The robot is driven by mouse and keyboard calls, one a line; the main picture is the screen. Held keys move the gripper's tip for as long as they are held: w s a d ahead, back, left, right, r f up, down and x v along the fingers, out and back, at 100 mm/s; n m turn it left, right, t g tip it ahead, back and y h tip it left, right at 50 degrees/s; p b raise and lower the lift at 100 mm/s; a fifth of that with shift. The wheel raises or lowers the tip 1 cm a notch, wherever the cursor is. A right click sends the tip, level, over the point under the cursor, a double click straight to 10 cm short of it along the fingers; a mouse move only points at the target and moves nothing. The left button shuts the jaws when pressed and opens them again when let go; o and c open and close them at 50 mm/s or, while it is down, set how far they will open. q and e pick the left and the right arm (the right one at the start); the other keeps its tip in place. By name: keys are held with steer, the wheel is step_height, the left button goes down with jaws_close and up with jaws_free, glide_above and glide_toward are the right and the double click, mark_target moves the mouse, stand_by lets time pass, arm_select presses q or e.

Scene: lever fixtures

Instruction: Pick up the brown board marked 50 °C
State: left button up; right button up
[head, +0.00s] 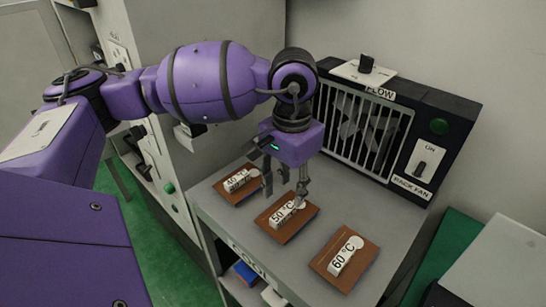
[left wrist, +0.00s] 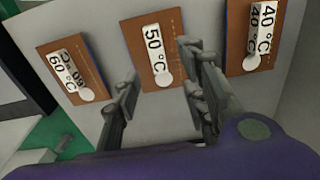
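The brown board marked 50 °C (head: 291,227) lies flat on a grey shelf top, between the boards marked 40 °C and 60 °C. It carries a raised white label with a round end. In the left wrist view the board (left wrist: 172,32) shows at top centre, just beyond the fingers. My left gripper (head: 284,189) points down over the rear part of this board. Its fingers are apart with nothing held between them, and it also shows in the left wrist view (left wrist: 160,88). I cannot tell whether a fingertip touches the board. My right gripper is not in view.
The 40 °C board (head: 232,194) lies behind left, the 60 °C board (head: 347,277) front right. A black rack fan unit (head: 445,125) with grille and switch stands behind them. A grey cabinet with controls (head: 160,120) is at left. The grey shelf top (head: 385,215) is clear at right.

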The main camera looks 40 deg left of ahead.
mark_target(287, 209)
arm_select(q)
steer(key=f, duration=0.5)
steer(key=shift+s+f+p, duration=0.25)
steer(key=shift+s+p, duration=0.05)
steer(key=shift+p, duration=0.1)
steer(key=shift+c, duration=0.4)
steer(key=shift+d, duration=0.1)
jaws_close()
